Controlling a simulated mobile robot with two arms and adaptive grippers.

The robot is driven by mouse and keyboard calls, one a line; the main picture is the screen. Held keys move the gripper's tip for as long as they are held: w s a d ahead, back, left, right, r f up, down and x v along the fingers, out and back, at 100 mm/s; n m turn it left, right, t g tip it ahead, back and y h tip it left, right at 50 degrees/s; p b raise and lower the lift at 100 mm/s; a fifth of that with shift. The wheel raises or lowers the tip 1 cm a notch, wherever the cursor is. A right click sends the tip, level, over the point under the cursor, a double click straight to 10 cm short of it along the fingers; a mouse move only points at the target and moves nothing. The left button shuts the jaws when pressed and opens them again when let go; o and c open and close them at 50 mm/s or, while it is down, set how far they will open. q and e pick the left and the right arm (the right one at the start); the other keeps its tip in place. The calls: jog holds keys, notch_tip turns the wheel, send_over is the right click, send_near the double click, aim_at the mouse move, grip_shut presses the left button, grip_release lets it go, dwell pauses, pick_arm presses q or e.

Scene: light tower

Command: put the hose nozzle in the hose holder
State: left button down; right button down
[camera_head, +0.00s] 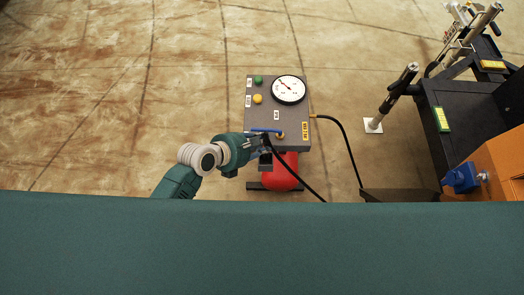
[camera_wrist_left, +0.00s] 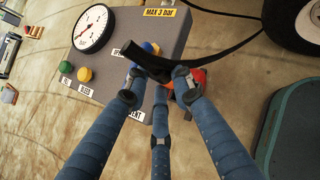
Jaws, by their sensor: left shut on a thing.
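The black hose nozzle (camera_wrist_left: 146,61) lies across the fingertips of my left gripper (camera_wrist_left: 168,88) in the wrist view, and the gripper is shut on it. A black hose (camera_wrist_left: 225,50) runs from its right end. In the head view my left gripper (camera_head: 262,144) is at the lower edge of the grey control panel (camera_head: 263,110), above the red tank (camera_head: 281,173). The hose shows there running down to the right. The nozzle hides part of the panel in the wrist view. I cannot make out the hose holder for certain. My right gripper is not in view.
The panel bears a round gauge (camera_head: 289,89), a green knob (camera_head: 258,79) and a yellow knob (camera_head: 257,99). A second hose (camera_head: 345,142) leaves its right side. A post on a white base (camera_head: 373,125) and black machinery (camera_head: 480,115) stand at right. The floor at left is clear.

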pick_arm(q)
notch_tip(320, 180, down, 5)
jog(key=shift+b, duration=0.55)
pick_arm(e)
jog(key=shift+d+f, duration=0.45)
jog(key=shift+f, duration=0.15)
pick_arm(q)
jog(key=c, duration=1.5)
grip_release()
jog(key=shift+o, duration=0.2)
jog(key=p+v, duration=0.2)
jog(key=v, duration=1)
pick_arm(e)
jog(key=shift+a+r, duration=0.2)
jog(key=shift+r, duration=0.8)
pick_arm(q)
jog(key=shift+s, duration=0.1)
